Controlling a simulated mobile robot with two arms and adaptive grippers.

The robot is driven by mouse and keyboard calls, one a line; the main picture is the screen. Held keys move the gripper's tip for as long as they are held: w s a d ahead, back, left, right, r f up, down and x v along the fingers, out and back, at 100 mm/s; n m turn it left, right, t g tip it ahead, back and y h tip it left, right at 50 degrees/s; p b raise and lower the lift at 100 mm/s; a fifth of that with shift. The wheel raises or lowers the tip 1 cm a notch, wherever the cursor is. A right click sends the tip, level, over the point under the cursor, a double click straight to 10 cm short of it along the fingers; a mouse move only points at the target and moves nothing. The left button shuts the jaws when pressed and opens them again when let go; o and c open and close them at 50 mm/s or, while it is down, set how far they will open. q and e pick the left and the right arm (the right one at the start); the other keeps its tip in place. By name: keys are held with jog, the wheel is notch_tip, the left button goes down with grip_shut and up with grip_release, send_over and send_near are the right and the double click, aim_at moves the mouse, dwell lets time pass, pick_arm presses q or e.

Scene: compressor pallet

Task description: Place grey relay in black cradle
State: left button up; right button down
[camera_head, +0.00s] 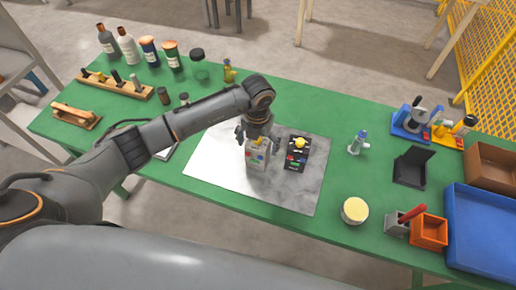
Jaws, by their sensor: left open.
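A grey box with small coloured parts on its face (257,158), which looks like the grey relay, stands on the pale metal sheet in mid-table. My left gripper (256,138) is directly above it, pointing down and open, with its fingers at the box's top. I cannot tell whether they touch it. A black open holder with a raised back (410,167), which may be the black cradle, sits on the right part of the table and looks empty. My right gripper is not in view.
A black box with a yellow knob (297,154) stands close right of the grey box. A small bottle (358,143), a round yellow-topped tin (355,210), an orange bin (429,231) and a blue tray (485,235) are farther right. Bottles line the back left.

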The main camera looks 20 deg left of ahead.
pick_arm(q)
jog(key=shift+f, duration=0.15)
jog(key=shift+c, duration=0.2)
jog(key=c, duration=1.4)
jog(key=shift+c, duration=1.2)
